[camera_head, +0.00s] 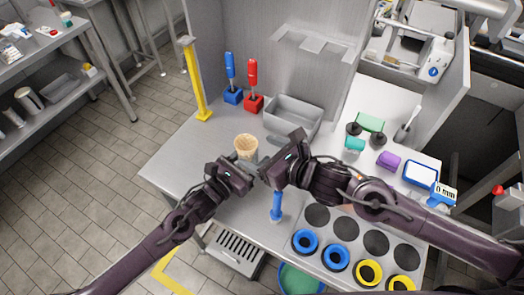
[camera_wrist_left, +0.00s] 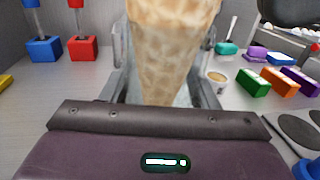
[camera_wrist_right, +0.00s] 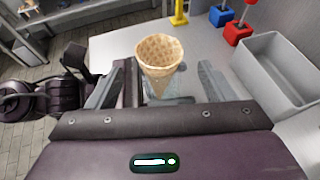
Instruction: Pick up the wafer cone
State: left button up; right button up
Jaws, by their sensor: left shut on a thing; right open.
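The wafer cone (camera_head: 246,146) is tan, with its wide open end up and its tip down. My left gripper (camera_head: 247,166) is shut on it, and the cone fills the space between the fingers in the left wrist view (camera_wrist_left: 172,50). The cone stands upright in the grip, its lower part partly hidden by the fingers. My right gripper (camera_head: 262,170) is close beside the cone on the right, open. In the right wrist view the cone (camera_wrist_right: 160,58) appears between and beyond the open right fingers (camera_wrist_right: 158,88), with its hollow inside visible.
A grey bin (camera_head: 293,117) stands behind the grippers. Blue (camera_head: 232,95) and red (camera_head: 253,102) stands hold upright tools at the back left. A yellow post (camera_head: 195,85) is at the table's left corner. Blue and yellow rings (camera_head: 305,242) sit in front; a blue-handled tool (camera_head: 277,205) stands nearby.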

aim_at(238, 142)
dwell(0.6)
jog(key=shift+w+a+f+n+y, duration=0.25)
jog(key=shift+w+n+y, duration=0.05)
jog(key=shift+n+y, duration=0.1)
jog(key=f+n+g+y, duration=0.1)
jog(key=w+f+n+g+y, duration=0.1)
jog(key=y, duration=0.1)
jog(key=shift+w+a+n, duration=0.25)
jog(key=shift+w+n, duration=0.05)
jog(key=shift+w+d+f+n+g+y, duration=0.15)
jog(key=shift+d+f+n+g+y, duration=0.1)
jog(key=shift+n+g+y, duration=0.3)
jog(key=d+n+g+y, duration=0.3)
jog(key=d+g+y, duration=0.1)
jog(key=d+g, duration=0.15)
jog(key=shift+n, duration=0.45)
jog(key=a, duration=0.3)
jog(key=w+a+r, duration=0.1)
jog(key=a, duration=0.5)
jog(key=shift+w+a+r, duration=0.3)
jog(key=shift+w+r, duration=0.05)
jog(key=shift+a, duration=0.55)
jog(key=c, duration=0.7)
